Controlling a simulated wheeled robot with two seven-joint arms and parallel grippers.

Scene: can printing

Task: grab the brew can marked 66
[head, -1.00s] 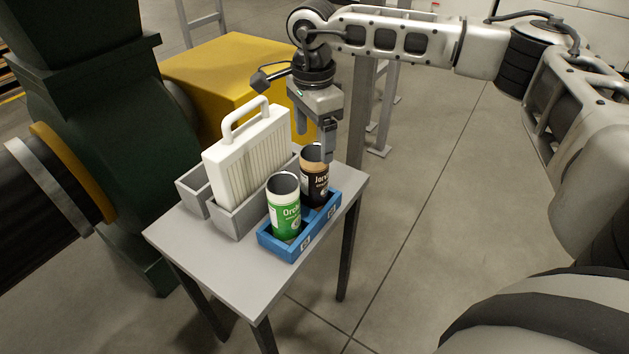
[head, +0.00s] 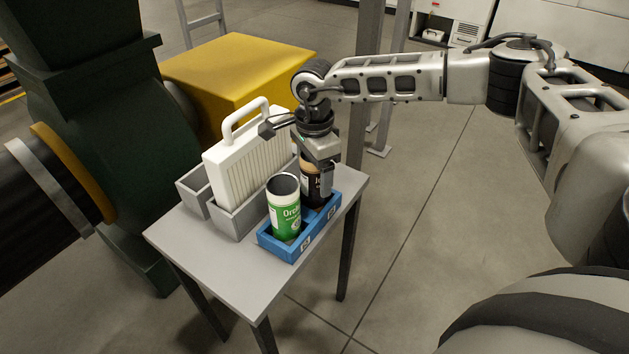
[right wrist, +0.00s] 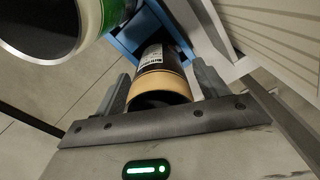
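A black can with a tan top band (head: 312,190) stands in the far slot of a blue tray (head: 270,243). A green can with a white top band (head: 284,215) stands in the near slot. I cannot read a 66 on either can. My right gripper (head: 316,178) is lowered over the black can, partly hiding it. In the right wrist view the black can (right wrist: 158,80) stands between the two fingers, which look open around it; any contact is unclear. The green can (right wrist: 45,25) is beside them at upper left. My left gripper is not in view.
The tray is on a small grey table (head: 215,262). A white handled filter panel (head: 245,160) stands in a grey holder (head: 237,222) left of the cans. A yellow box (head: 235,70) is behind the table. The table's near left part is clear.

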